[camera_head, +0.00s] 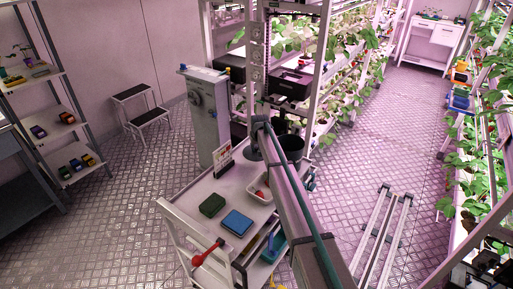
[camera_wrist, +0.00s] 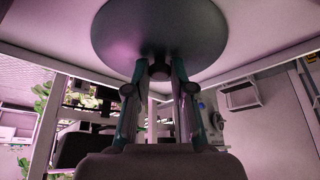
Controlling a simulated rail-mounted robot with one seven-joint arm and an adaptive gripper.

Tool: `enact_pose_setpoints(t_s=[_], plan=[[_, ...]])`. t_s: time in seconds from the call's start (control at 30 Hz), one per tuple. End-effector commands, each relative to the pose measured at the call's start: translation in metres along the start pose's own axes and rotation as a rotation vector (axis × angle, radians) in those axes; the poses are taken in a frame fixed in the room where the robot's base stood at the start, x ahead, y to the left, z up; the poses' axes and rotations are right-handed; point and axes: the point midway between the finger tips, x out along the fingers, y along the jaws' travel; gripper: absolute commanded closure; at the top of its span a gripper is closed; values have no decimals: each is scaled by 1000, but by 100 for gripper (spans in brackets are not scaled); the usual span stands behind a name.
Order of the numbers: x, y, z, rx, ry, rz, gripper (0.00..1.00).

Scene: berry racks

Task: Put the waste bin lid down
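The waste bin lid (camera_wrist: 160,30) is a round dark grey disc with a small knob, filling the top middle of the wrist view. My gripper (camera_wrist: 159,72) has its two teal fingers closed on the knob. In the head view, a grey part of the lid (camera_head: 251,152) shows beside my arm, by the far end of the white trolley; the arm hides the rest and the gripper. The dark open waste bin (camera_head: 292,143) stands just right of my arm. Whether the lid touches anything below it is hard to tell.
The white trolley (camera_head: 190,205) carries a green box (camera_head: 212,205), a blue box (camera_head: 237,222) and a white tray (camera_head: 261,190). A grey cabinet (camera_head: 205,125) and plant racks (camera_head: 335,85) stand behind. Metal rails (camera_head: 383,235) lie right; floor (camera_head: 95,215) at left is clear.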

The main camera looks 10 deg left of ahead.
Motion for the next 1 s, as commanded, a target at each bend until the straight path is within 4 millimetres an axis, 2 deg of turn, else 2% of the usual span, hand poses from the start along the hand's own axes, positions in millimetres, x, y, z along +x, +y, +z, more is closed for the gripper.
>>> enact_pose_setpoints(t_s=[0.03,0.13,0.17,0.57,0.77,1.0], plan=[[0,0,0,0,0,0,71],[0,0,0,0,0,0,54],[0,0,0,0,0,0,52],[-6,0,-2,0,1,0,52],[-31,0,1,0,2,0,52],[-78,0,1,0,2,0,52]])
